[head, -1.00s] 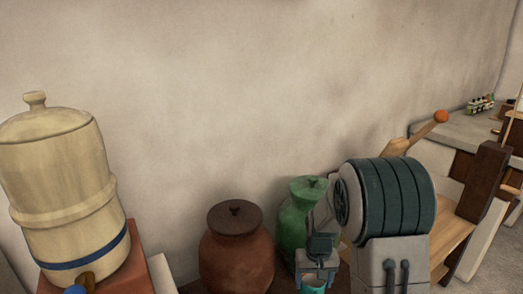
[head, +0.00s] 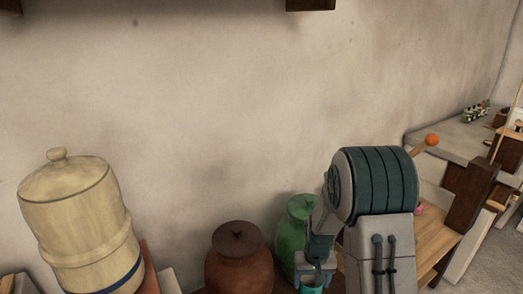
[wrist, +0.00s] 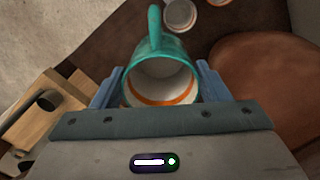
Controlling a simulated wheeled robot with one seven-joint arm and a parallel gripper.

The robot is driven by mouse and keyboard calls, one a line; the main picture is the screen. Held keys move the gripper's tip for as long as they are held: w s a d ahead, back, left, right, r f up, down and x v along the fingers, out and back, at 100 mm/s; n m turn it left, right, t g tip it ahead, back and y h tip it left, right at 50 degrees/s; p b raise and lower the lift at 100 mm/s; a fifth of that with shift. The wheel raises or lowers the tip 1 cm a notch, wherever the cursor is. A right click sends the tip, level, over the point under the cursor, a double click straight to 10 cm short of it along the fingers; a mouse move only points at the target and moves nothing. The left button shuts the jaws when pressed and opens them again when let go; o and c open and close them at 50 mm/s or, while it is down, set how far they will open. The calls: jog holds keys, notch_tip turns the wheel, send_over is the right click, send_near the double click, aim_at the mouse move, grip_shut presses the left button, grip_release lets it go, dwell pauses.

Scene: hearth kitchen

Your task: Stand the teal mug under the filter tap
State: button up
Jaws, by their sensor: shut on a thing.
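The teal mug (wrist: 153,47) is held between the two blue fingers of my gripper (wrist: 158,84). In the wrist view I look into its pale inside, which has an orange band, and its handle points to the top. In the head view only a bit of the mug (head: 312,290) shows at the bottom edge, below my gripper (head: 315,272). The cream filter (head: 75,215) with a domed lid and blue band stands at the left, well apart from the mug. Its tap is out of the head view.
A brown lidded jar (head: 239,272) stands between the filter and my gripper. A green lidded jar (head: 293,237) is just behind my gripper. White round vessels (wrist: 181,14) and a wooden block (wrist: 45,112) show in the wrist view. A wooden bench (head: 437,243) is at right.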

jog(key=shift+s+r+p, duration=0.15)
jog(key=shift+r+p, duration=0.75)
jog(key=shift+p, duration=0.15)
jog(key=shift+s+r+p, duration=0.1)
jog(key=shift+r+p, duration=0.8)
jog(key=shift+p, duration=0.1)
